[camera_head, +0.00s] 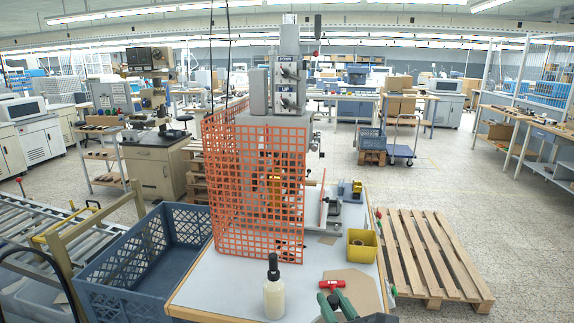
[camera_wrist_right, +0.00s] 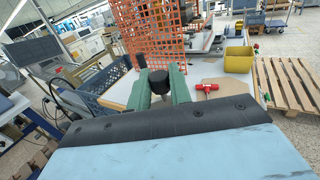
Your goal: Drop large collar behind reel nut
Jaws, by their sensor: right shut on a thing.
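My right gripper (camera_head: 334,304) is at the bottom of the head view, over the near edge of the table, with green fingers. In the right wrist view, its fingers (camera_wrist_right: 161,88) are shut on a black round part (camera_wrist_right: 160,76). This may be the large collar, but I cannot tell for sure. I cannot make out the reel nut. The stamping machine (camera_head: 279,90) stands behind an orange mesh guard (camera_head: 254,210), which partly hides its lower parts. My left gripper is not in view.
A bottle with a black cap (camera_head: 274,297), a red T-shaped tool (camera_head: 332,284), a brown sheet (camera_head: 362,285) and a yellow bin (camera_head: 361,249) are on the table (camera_head: 215,285). A blue crate (camera_head: 125,295) stands left, a wooden pallet (camera_head: 433,260) right.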

